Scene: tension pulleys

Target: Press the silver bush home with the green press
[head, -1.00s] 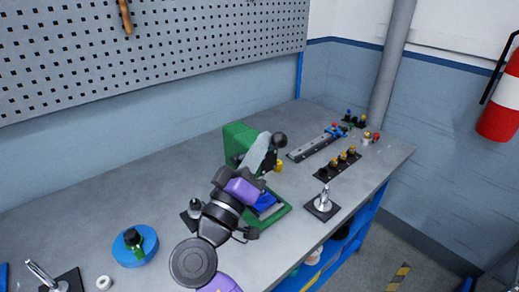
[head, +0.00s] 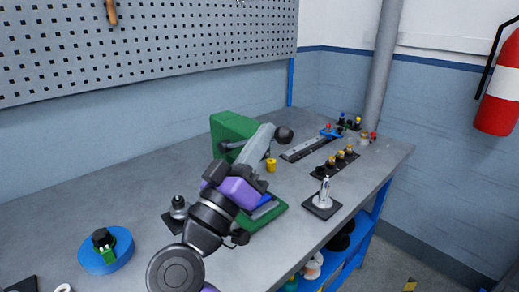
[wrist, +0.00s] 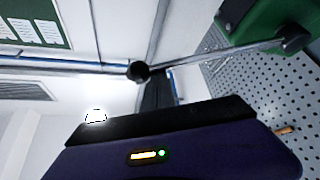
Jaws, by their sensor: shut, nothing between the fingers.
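The green press (head: 232,130) stands on the bench. A blue part (head: 263,207) shows on the press's green base. I cannot make out the silver bush; the pressing spot is largely hidden.
A white post on a black plate (head: 321,206) stands right of the press. A blue disc (head: 105,258) with a black and green piece is at front left. A dark rack with yellow-topped parts (head: 336,163) and a rail (head: 303,148) lie behind. A yellow piece (head: 271,164) is near the lever.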

